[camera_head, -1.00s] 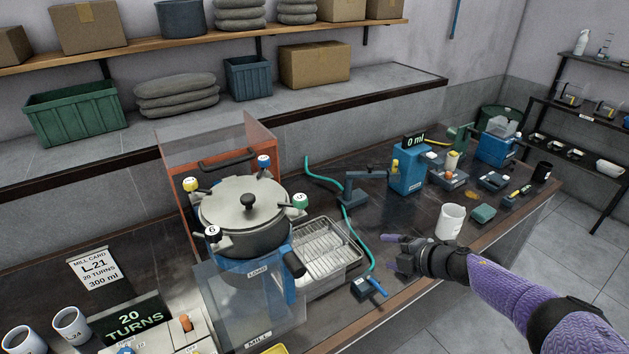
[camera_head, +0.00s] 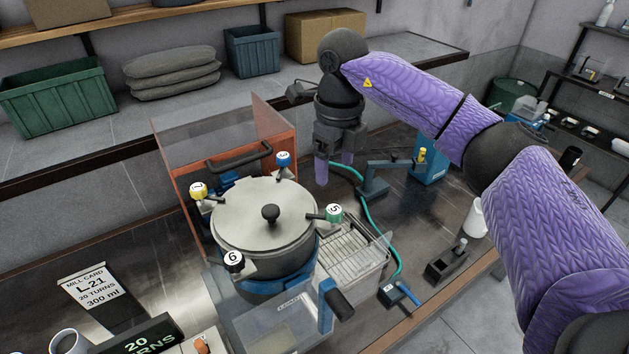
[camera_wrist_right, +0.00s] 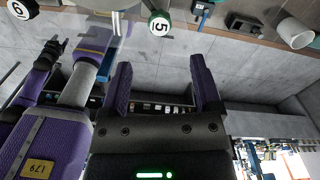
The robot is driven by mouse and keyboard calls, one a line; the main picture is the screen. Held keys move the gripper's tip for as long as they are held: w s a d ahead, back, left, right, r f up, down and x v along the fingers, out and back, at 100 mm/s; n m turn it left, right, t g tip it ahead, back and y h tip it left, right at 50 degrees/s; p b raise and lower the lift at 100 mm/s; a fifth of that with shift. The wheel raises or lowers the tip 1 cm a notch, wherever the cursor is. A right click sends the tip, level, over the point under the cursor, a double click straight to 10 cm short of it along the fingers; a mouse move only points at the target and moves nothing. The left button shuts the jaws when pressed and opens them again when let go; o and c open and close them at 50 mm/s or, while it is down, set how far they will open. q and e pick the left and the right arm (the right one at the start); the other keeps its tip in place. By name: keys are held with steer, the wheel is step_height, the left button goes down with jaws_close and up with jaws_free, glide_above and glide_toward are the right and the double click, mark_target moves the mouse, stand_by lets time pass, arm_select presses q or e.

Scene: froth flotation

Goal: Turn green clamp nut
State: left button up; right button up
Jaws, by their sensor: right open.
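The green clamp nut (camera_head: 333,213), marked 5, sits on the right side of the round grey lid (camera_head: 262,215) of the pot. In the right wrist view the green nut (camera_wrist_right: 158,24) shows at the top, beyond the fingers and a little left of the gap between them. My right gripper (camera_head: 335,170) is open and empty. It points down, above and behind the green nut in the head view, apart from it. A yellow nut (camera_head: 198,190), a blue nut (camera_head: 283,158) and a black nut (camera_head: 234,260) marked 6 sit around the lid.
An orange guard with a clear panel (camera_head: 180,150) stands behind the pot. A wire rack (camera_head: 350,250) and a teal hose (camera_head: 368,222) lie to its right. A dark block (camera_head: 445,262) stands near the bench edge. A clear box (camera_head: 285,325) is in front.

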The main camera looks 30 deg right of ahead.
mark_target(335, 210)
steer(key=f, duration=0.1)
steer(key=s+f+p, duration=0.1)
steer(key=f, duration=0.1)
steer(key=shift+f, duration=0.2)
step_height(335, 210, down, 5)
steer(key=shift+w+f+p, duration=0.1)
steer(key=shift+p, duration=0.25)
steer(key=shift+f, duration=0.4)
arm_select(q)
steer(key=shift+s+r, duration=0.6)
steer(key=shift+r, duration=0.25)
arm_select(e)
jaws_close()
